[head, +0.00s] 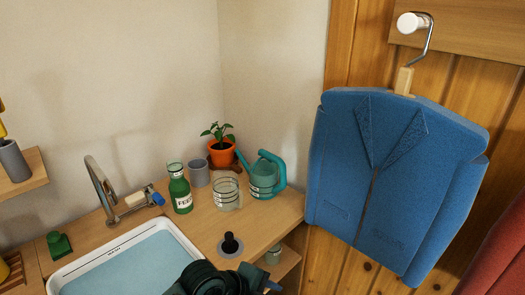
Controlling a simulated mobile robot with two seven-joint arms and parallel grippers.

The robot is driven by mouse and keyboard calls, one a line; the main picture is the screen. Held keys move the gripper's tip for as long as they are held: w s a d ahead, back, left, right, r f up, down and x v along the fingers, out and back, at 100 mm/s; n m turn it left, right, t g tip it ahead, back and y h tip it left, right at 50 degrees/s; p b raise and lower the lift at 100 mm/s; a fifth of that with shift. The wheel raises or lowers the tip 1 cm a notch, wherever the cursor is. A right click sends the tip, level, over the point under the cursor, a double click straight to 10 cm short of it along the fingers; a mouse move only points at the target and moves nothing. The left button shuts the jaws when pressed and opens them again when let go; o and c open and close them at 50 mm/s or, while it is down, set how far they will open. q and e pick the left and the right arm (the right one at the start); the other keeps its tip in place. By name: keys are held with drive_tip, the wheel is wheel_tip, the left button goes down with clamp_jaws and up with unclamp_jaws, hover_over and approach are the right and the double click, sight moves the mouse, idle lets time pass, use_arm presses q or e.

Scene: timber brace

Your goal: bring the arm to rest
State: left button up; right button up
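A dark green-black part of one of my arms (212,280) shows at the bottom middle edge, in front of the basin's right corner and the counter. I cannot tell which arm it belongs to. No gripper fingers can be made out, and neither gripper is clearly in view. A small blue piece shows at its right end; what it is, I cannot tell.
A wooden counter (270,226) holds a water-filled basin (130,262), tap (101,185), green bottle (180,190), glass jar (227,194), grey cup (199,173), potted plant (221,152) and teal watering can (264,176). A blue jacket (390,180) hangs at right.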

use_arm(q)
drive_tip(key=s+a+f+n+t+y, duration=0.2)
drive_tip(key=s+a+n, duration=0.3)
drive_tip(key=n, duration=0.6)
drive_tip(key=s+a+f+n+t+y, duration=0.1)
drive_tip(key=s+a+f+n+t, duration=0.3)
drive_tip(key=a+n, duration=0.6)
drive_tip(key=shift+s+a+f+n+t+y, duration=0.2)
drive_tip(key=shift+s+n+t+y, duration=0.25)
drive_tip(key=shift+s+t, duration=0.45)
drive_tip(key=shift+s+g, duration=0.2)
drive_tip(key=shift+g, duration=0.1)
idle(4.7)
